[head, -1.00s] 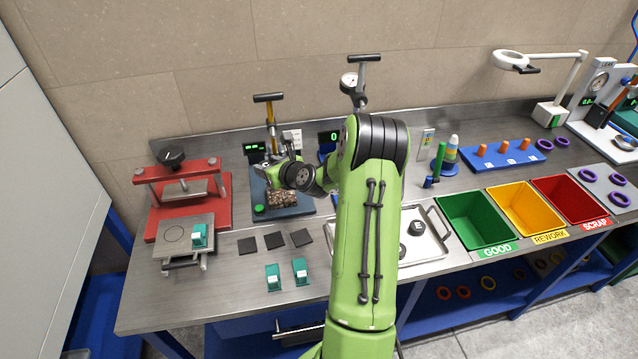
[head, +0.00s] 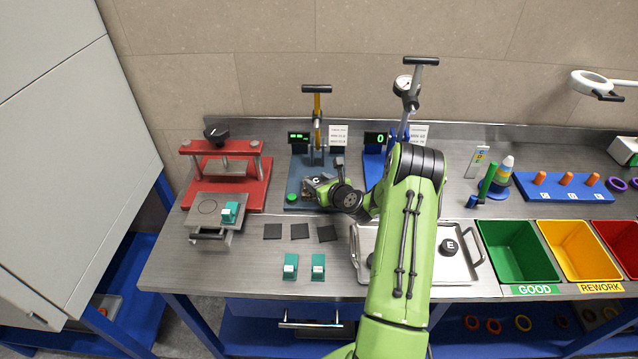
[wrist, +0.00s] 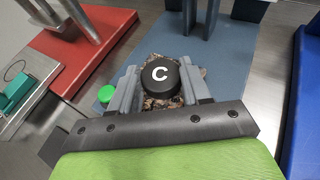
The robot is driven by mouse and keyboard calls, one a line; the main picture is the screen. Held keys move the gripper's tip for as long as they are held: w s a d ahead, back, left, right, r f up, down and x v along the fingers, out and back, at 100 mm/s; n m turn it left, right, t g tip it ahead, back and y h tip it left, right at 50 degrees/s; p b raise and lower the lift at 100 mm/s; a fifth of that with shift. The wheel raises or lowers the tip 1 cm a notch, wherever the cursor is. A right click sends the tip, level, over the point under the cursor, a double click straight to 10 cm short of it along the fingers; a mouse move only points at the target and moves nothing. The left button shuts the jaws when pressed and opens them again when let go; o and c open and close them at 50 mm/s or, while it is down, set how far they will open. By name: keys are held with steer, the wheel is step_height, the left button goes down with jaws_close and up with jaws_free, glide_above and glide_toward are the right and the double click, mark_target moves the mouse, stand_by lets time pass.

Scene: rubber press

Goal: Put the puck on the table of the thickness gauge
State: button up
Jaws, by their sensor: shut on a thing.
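A black puck marked C (wrist: 160,78) is held between the two grey fingers of my gripper (wrist: 159,84). The puck also shows in the head view (head: 315,181), its lettered face up. It is over a speckled brown block (wrist: 204,71) on the blue-grey base (wrist: 228,65) of a bench instrument with a yellow column (head: 317,106). The puck hides most of the block. I cannot tell whether the puck touches the block. Which instrument is the thickness gauge carries no readable label here.
A green button (wrist: 107,94) sits beside my left finger. A red press (head: 254,194) stands left. A second instrument with a dial (head: 402,84) and blue base (wrist: 305,110) stands right. A metal tray (head: 468,271) holds a puck marked E (head: 449,247). Black squares (head: 300,231) lie in front.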

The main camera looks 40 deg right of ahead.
steer(key=shift+f, duration=0.1)
steer(key=o, duration=1)
steer(key=shift+o, duration=0.2)
